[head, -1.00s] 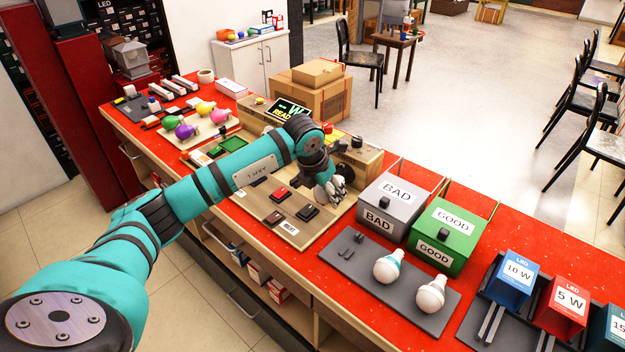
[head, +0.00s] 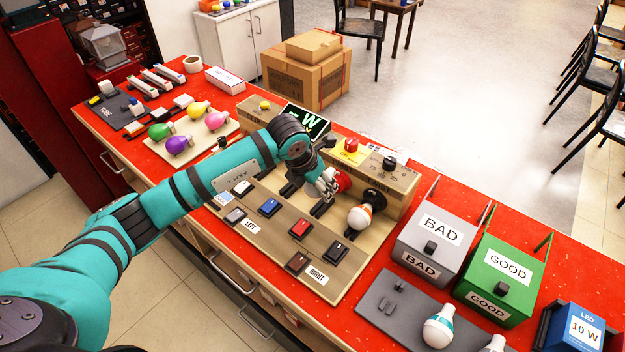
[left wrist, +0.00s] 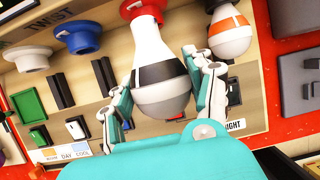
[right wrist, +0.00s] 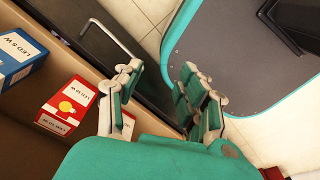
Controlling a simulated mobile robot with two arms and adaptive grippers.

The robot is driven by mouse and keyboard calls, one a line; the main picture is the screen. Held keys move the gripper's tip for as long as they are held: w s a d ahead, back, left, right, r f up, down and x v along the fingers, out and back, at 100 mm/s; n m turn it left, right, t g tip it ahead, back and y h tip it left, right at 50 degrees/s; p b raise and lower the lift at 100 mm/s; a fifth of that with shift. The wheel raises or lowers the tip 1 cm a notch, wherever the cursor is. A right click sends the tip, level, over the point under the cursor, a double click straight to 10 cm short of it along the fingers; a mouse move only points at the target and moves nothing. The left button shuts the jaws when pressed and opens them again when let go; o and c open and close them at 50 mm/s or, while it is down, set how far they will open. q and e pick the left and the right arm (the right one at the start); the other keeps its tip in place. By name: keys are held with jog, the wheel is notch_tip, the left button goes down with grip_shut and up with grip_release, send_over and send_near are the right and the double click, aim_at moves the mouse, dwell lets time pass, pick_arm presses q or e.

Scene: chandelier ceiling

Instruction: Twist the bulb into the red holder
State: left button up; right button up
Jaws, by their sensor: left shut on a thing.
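A white bulb with a black band (left wrist: 160,76) is between the fingers of my left gripper (left wrist: 163,92), which is shut on it. The bulb's base meets the red holder (left wrist: 130,8) in the left wrist view; how deep it sits I cannot tell. In the head view, my left gripper (head: 326,184) is just in front of the red holder (head: 343,180) and hides most of the bulb. My right gripper (right wrist: 160,88) is open and empty, low beside the bench front.
A bulb with an orange band (head: 360,217) sits in the black holder (head: 374,199) close beside my left gripper. A blue holder (left wrist: 77,36) is on the other side. Switches (head: 300,229) lie in front. Grey BAD (head: 432,250) and green GOOD (head: 500,278) boxes stand right.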

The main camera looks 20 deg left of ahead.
aim_at(317, 203)
pick_arm(q)
jog(key=shift+f, duration=0.45)
notch_tip(317, 203, down, 5)
jog(key=b, duration=0.3)
jog(key=shift+f+b, duration=0.55)
jog(key=shift+b, duration=0.2)
jog(key=shift+w, duration=0.1)
pick_arm(e)
jog(key=f, duration=0.4)
jog(key=shift+w+a+f, duration=0.25)
jog(key=shift+a+f, duration=0.1)
pick_arm(q)
jog(key=shift+f, duration=0.1)
pick_arm(e)
jog(key=shift+d+f, duration=0.15)
jog(key=shift+d, duration=0.1)
jog(key=shift+s+d+f, duration=0.1)
jog(key=shift+d, duration=0.1)
pick_arm(q)
jog(key=shift+f+b, duration=0.1)
jog(key=shift+b, duration=0.35)
pick_arm(e)
jog(key=shift+f, duration=0.2)
